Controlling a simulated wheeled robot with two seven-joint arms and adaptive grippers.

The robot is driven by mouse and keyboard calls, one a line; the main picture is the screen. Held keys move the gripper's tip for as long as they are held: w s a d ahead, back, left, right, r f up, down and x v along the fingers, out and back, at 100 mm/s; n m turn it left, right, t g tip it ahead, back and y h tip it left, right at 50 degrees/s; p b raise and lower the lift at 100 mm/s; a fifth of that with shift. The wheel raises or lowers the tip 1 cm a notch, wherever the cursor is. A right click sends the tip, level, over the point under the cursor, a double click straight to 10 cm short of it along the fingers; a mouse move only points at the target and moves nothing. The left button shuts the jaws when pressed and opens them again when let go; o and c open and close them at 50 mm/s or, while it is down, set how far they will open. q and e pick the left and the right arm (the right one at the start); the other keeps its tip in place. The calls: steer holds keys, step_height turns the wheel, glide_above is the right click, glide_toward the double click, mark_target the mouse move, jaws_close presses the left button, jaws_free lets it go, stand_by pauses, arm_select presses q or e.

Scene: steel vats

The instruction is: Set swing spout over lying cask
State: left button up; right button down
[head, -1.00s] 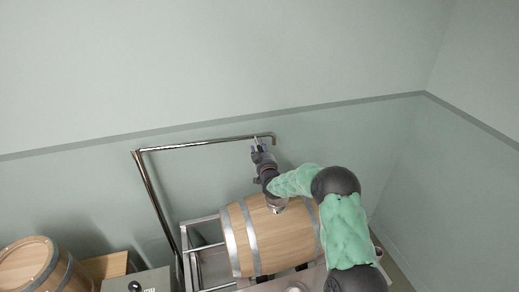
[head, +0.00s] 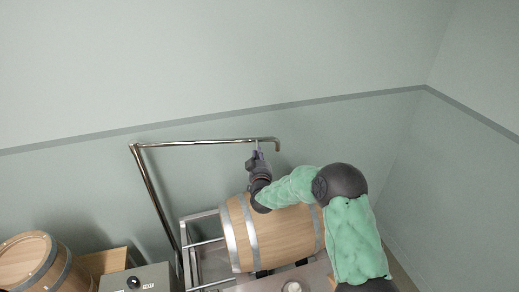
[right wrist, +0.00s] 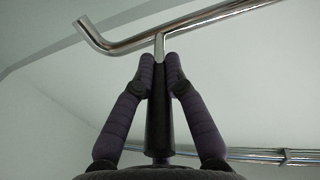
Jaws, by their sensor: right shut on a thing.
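The swing spout (head: 205,143) is a shiny steel pipe on a tall slanting post. Its arm runs nearly level to the right and ends in a short down-turned tip. The lying cask (head: 275,238) is pale wood with grey hoops, on its side below the spout in the head view. My right gripper (head: 257,155) is shut on the dark handle (right wrist: 159,125) hanging from the spout. In the right wrist view its fingers (right wrist: 160,65) close around the handle, and the spout (right wrist: 200,22) crosses above. My right forearm covers part of the cask's top. My left gripper is out of view.
A steel frame (head: 204,217) stands around the cask's left end. A second cask (head: 30,262) and a grey box with a black knob (head: 140,280) are at the lower left. The wall runs behind the spout. The space above the spout is clear.

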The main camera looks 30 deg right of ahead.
steer(key=s+a+m+g+h, duration=0.2)
steer(key=s+a+h, duration=0.2)
steer(key=s+a, duration=0.5)
steer(key=shift+s+a+r+m+g, duration=0.15)
steer(key=shift+s+a+m+g, duration=0.15)
steer(key=shift+s+a+m, duration=0.15)
steer(key=c, duration=1.3)
jaws_free()
steer(key=shift+s, duration=0.1)
steer(key=v, duration=1.2)
